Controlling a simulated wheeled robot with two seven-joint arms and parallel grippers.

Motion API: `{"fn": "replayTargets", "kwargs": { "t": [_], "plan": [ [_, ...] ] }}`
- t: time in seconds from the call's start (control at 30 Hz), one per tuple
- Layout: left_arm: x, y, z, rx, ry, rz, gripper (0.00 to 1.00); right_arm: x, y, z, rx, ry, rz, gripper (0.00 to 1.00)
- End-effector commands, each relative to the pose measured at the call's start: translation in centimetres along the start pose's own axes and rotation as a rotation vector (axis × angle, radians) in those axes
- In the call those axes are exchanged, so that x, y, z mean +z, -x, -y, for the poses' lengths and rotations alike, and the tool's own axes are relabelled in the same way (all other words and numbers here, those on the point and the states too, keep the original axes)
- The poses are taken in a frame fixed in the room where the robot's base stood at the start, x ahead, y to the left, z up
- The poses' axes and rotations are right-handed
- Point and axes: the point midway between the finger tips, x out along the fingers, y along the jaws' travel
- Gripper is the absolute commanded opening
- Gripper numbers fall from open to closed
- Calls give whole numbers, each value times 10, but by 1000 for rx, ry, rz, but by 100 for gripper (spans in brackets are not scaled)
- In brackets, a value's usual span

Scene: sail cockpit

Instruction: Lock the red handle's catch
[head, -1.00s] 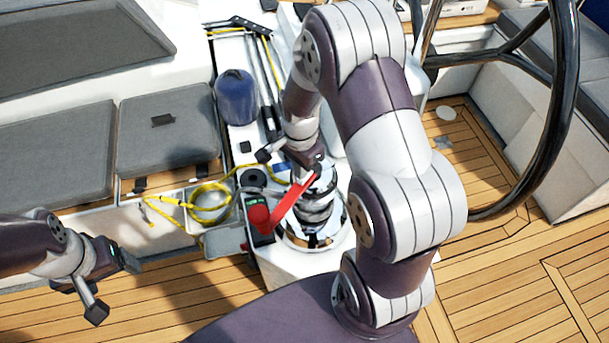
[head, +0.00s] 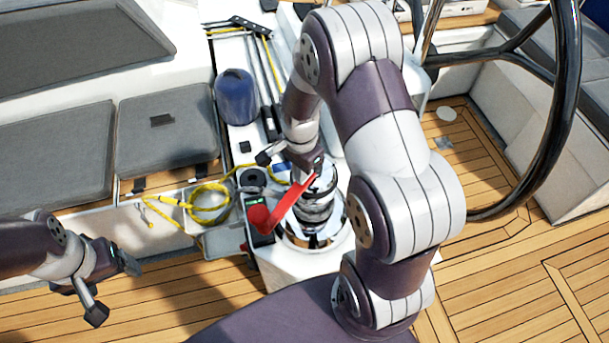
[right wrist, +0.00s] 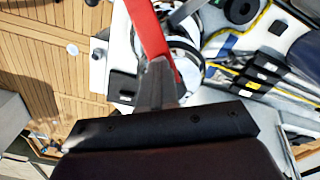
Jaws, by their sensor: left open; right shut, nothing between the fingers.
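My right gripper (head: 313,172) is at that winch end in the head view. In the right wrist view its shut, empty fingers (right wrist: 158,78) overlap the edge of the red handle (right wrist: 147,28); I cannot tell whether they touch it. The catch is not distinguishable; the gripper covers that area. My left gripper (head: 132,264) is open and empty, over the deck at the lower left.
A blue fender (head: 236,97) stands behind. The black steering wheel (head: 560,110) is at right.

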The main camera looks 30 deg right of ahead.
Motion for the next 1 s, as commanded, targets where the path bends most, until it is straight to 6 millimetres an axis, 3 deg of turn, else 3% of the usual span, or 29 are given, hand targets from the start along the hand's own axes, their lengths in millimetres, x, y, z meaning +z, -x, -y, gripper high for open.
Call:
{"fn": "replayTargets", "kwargs": {
  "t": [0.57, 1.0],
  "plan": [
    [0, -4, 0, 0, 0, 0, 77, 0, -7, 0, 0, 0, 0, 0],
    [-4, 36, 0, 0, 0, 0, 77, 0, 37, 0, 1, 0, 0, 0]
  ]
}}
